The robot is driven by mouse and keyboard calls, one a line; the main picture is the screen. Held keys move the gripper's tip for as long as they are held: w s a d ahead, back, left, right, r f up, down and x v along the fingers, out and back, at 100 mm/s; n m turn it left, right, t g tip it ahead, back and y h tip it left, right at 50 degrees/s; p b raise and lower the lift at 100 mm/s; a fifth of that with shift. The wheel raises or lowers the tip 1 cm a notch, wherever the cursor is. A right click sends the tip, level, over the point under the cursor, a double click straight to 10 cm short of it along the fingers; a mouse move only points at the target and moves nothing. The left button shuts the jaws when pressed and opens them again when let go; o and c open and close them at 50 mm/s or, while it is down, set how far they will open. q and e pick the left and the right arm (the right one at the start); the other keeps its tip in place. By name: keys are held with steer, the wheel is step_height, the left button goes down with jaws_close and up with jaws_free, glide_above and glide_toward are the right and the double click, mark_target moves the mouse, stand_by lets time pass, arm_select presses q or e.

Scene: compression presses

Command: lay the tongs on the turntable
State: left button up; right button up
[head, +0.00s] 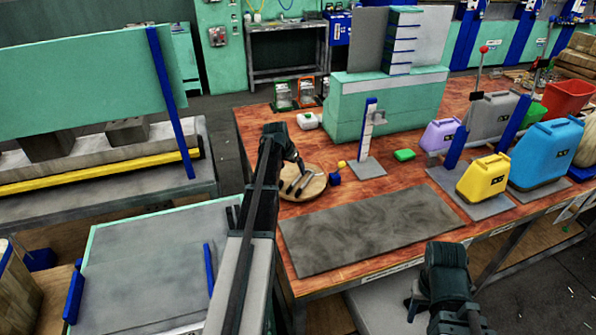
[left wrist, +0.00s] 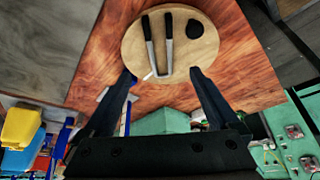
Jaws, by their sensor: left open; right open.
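The turntable (head: 315,192) is a round wooden disc on the red-brown bench; it fills the upper middle of the left wrist view (left wrist: 140,60). The tongs (left wrist: 151,45) lie on it, two pale metal arms with dark grips joined by a bend at the near end. My left gripper (left wrist: 162,76) is open and empty, its fingers apart at the disc's near edge, either side of the tongs' bend. In the head view my left gripper (head: 297,178) is over the turntable and partly hides the tongs. My right gripper (head: 443,300) is low at the bottom, open, with its fingers mostly hidden.
A dark round piece (left wrist: 194,29) also lies on the turntable. A grey mat (head: 355,228) lies in front, bare. A blue-white upright post (head: 368,135) and a green block (head: 404,155) stand right of the turntable. Yellow (head: 485,177) and blue (head: 546,153) jugs stand further right.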

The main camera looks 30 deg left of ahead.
arm_select(q)
steer(key=s+d+f+m+g, duration=0.1)
steer(key=s+d, duration=0.2)
steer(key=d, duration=0.6)
steer(key=s+d+m+g, duration=0.1)
steer(key=s+d, duration=0.2)
steer(key=d, duration=0.6)
steer(key=s+d+f+g, duration=0.1)
steer(key=s+d, duration=0.3)
steer(key=d, duration=0.5)
steer(key=s+d+m+g+y, duration=0.1)
steer(key=s+d+m+g, duration=0.1)
steer(key=s+d, duration=1.4)
steer(key=s, duration=0.3)
steer(key=shift+s+m, duration=0.15)
steer(key=shift+m, duration=0.15)
